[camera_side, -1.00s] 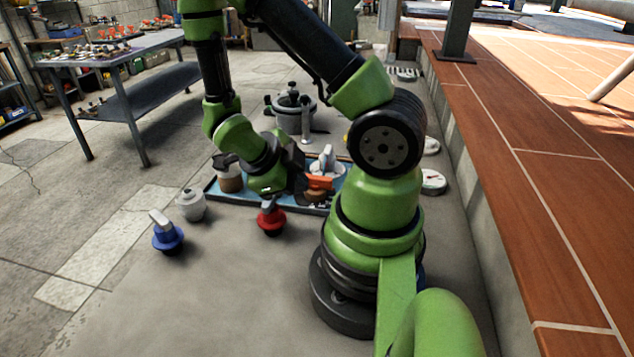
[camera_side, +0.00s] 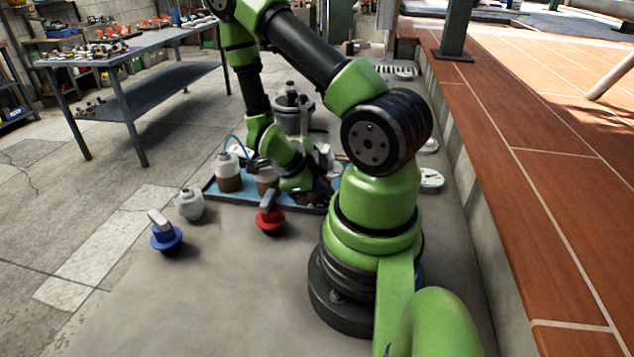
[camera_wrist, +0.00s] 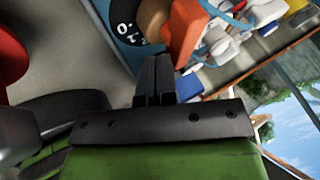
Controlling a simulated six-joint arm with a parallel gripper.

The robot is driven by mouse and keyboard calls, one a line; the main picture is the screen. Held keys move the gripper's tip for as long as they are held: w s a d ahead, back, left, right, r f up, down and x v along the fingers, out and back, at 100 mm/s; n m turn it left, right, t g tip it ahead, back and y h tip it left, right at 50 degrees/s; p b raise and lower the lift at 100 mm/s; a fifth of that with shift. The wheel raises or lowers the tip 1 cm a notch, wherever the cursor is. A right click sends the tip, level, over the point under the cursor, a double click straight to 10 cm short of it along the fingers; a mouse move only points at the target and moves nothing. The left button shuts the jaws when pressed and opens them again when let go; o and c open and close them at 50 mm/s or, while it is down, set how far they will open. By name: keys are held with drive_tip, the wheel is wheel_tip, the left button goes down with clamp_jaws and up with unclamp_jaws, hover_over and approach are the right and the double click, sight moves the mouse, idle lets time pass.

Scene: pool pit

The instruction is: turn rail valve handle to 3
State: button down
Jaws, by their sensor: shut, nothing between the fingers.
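The rail valve shows in the wrist view as a black dial (camera_wrist: 126,24) with white numbers, a brown hub (camera_wrist: 152,18) and an orange handle (camera_wrist: 187,32). The numbers 0, 1 and 2 can be made out, and the rest of the dial is hidden or out of frame. I cannot tell which number the handle points to. My gripper (camera_wrist: 153,60) is shut and empty, with its fingertips close to the hub and the orange handle. I cannot tell whether they touch. In the side view my gripper (camera_side: 320,192) is low over the blue tray (camera_side: 228,200) and hides the valve.
Bottles with brown contents (camera_side: 229,174) stand on the tray. A red-based knob (camera_side: 270,218), a blue-based knob (camera_side: 166,237) and a white jar (camera_side: 189,205) stand in front. A grey pot (camera_side: 291,118) is behind. The floor at front left is clear.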

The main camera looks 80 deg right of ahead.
drive_tip(key=shift+d, duration=0.1)
drive_tip(key=shift+s+d, duration=0.3)
drive_tip(key=shift+d, duration=0.25)
drive_tip(key=shift+w, duration=0.1)
idle(1.0)
